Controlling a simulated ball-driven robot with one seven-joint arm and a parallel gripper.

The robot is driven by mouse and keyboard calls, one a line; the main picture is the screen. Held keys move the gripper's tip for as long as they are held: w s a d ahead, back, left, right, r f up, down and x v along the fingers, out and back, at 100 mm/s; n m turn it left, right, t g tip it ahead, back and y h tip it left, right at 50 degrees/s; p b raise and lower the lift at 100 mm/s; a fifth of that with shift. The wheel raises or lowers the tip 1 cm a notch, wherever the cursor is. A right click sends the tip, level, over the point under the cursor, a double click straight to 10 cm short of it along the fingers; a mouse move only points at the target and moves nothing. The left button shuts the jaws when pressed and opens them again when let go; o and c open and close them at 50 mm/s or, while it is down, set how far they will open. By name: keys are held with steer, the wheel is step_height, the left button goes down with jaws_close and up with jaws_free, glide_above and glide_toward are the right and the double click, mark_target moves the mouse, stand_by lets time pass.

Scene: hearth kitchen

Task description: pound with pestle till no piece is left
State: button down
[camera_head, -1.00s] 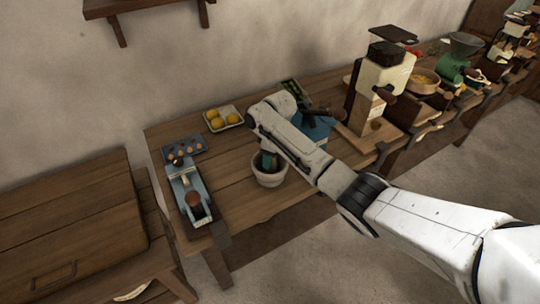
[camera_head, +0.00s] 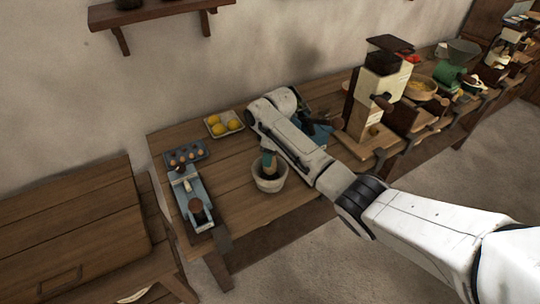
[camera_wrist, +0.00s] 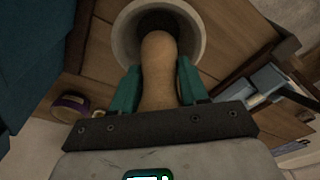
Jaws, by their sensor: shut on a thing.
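A pale mortar (camera_head: 271,183) stands on the wooden table, and its round rim also shows in the wrist view (camera_wrist: 122,38). My gripper (camera_wrist: 157,85) has green fingers and is shut on the tan wooden pestle (camera_wrist: 158,60). The pestle points down into the dark inside of the mortar. What lies in the bottom of the mortar is hidden.
A blue tray with several small round things (camera_head: 187,154) and a blue slicer-like tool (camera_head: 190,195) lie left of the mortar. A dish of yellow fruit (camera_head: 223,124) is behind. A tall cream grinder (camera_head: 378,90) stands right. The table's front edge is close.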

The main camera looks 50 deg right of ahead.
stand_by(0.3)
steer(key=shift+f+b, duration=1.65)
steer(key=shift+f, duration=0.7)
step_height(320, 180, up, 3)
steer(key=p, duration=0.3)
steer(key=shift+r, duration=0.85)
steer(key=shift+r, duration=3.5)
